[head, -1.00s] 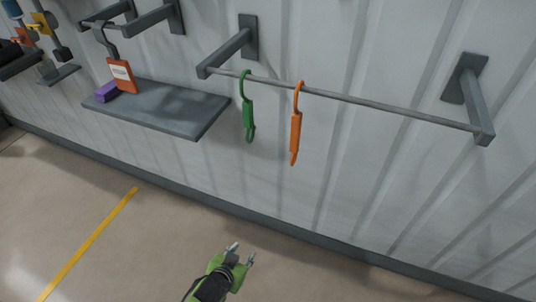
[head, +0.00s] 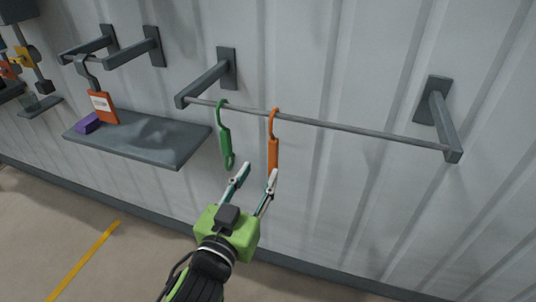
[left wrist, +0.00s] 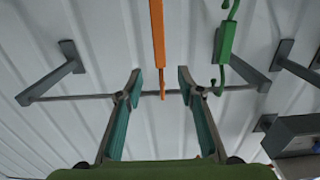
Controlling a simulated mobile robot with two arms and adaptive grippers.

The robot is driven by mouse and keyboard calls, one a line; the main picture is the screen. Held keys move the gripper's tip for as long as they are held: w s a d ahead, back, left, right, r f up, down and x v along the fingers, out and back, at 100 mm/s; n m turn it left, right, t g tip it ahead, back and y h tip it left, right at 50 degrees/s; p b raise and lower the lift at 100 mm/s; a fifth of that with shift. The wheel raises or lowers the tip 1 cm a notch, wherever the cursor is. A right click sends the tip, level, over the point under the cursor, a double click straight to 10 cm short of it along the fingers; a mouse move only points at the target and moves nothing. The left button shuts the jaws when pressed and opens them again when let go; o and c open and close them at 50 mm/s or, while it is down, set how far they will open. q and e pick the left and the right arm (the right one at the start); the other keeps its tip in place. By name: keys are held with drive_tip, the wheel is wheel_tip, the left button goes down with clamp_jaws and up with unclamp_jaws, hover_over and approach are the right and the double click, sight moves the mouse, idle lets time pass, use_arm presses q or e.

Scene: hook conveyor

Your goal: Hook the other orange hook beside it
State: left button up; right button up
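An orange hook (head: 272,152) hangs from the thin grey rail (head: 340,126). A green hook (head: 225,142) hangs just left of it on the same rail. My left gripper (head: 257,179) is open and empty, below and close to the orange hook's lower end, which the right finger partly hides. In the left wrist view the orange hook (left wrist: 158,40) lines up with the gap between the two fingers (left wrist: 158,90), and the green hook (left wrist: 228,38) is to the right. I see no finger closed on either hook. My right gripper is not in view.
Brackets (head: 440,115) carry the rail on a ribbed wall. At left, a grey shelf (head: 155,138) holds a purple block (head: 87,123). An orange tagged piece (head: 103,107) hangs from a dark hook there. The rail right of the orange hook is free.

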sight(272, 149)
use_arm(q)
drive_tip(key=p+x, duration=0.1)
drive_tip(key=x, duration=0.8)
drive_tip(key=shift+w+d+p, duration=0.1)
drive_tip(key=shift+w+p, duration=0.15)
drive_tip(key=shift+p, duration=0.1)
drive_tip(key=shift+w+d+f, duration=0.1)
drive_tip(key=shift+w+d, duration=0.1)
drive_tip(key=shift+w, duration=0.45)
drive_tip(key=shift+c, duration=0.4)
clamp_jaws()
drive_tip(key=c, duration=0.6)
unclamp_jaws()
clamp_jaws()
